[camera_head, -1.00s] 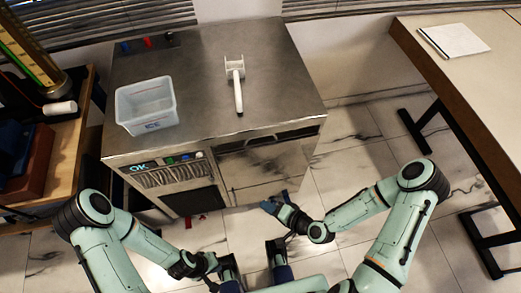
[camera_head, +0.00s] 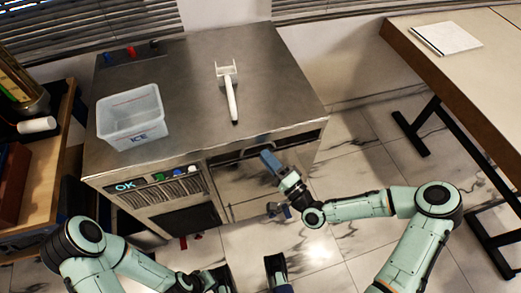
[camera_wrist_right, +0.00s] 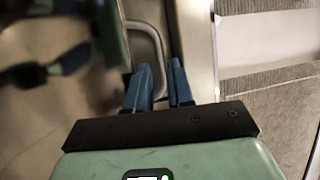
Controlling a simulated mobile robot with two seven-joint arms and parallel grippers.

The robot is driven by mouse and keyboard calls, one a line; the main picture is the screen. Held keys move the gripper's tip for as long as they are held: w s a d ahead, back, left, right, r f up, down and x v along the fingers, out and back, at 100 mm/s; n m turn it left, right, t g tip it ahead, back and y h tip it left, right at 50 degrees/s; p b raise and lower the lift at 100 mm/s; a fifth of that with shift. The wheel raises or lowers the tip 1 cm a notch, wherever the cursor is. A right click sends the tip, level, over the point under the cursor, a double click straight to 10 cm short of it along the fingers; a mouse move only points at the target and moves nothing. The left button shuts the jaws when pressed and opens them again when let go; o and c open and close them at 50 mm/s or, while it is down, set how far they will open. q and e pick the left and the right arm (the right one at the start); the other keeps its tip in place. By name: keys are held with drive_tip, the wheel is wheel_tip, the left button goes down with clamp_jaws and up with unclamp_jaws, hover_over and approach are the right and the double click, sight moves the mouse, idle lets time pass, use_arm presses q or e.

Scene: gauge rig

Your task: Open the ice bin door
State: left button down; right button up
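The ice bin door (camera_head: 238,188) is the shiny panel on the right of the steel machine's front, and it looks closed. My right gripper (camera_head: 268,160) is in front of the door's upper right part, close to the handle.
The machine top (camera_head: 185,85) carries a clear ICE tub (camera_head: 132,118) and a white scoop (camera_head: 229,92). A panel reading OK (camera_head: 125,186) is left of the door. A wooden shelf (camera_head: 60,140) stands left, a table (camera_head: 455,75) right. Floor before the door is open.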

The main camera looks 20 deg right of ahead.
drive_tip(key=shift+x, duration=1.9)
drive_tip(key=shift+f, duration=0.1)
clamp_jaws()
